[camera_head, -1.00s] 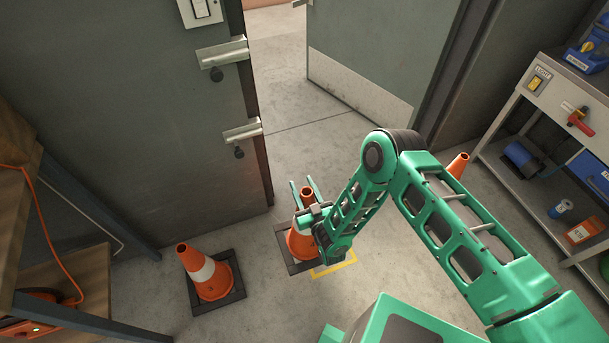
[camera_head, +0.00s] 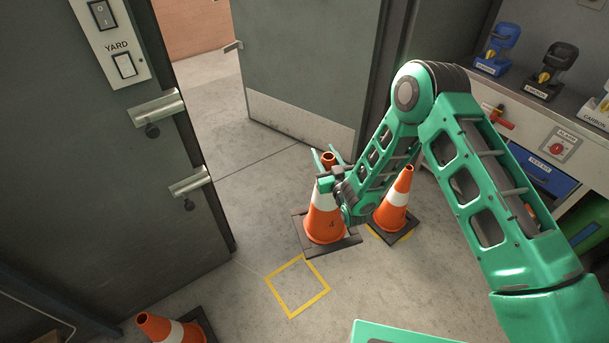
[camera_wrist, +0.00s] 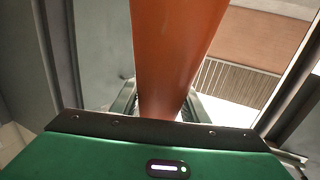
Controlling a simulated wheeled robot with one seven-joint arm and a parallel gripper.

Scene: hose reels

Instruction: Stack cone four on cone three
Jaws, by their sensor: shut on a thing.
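A third cone (camera_head: 158,327) is cut off at the lower left. I cannot read a number on either, so which is cone three is unclear.
An empty yellow square (camera_head: 297,287) is marked on the floor in front of cone four. A grey door (camera_head: 110,170) with handles stands at left, and an open door (camera_head: 305,70) behind. A workbench (camera_head: 545,150) with drawers and devices is at right.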

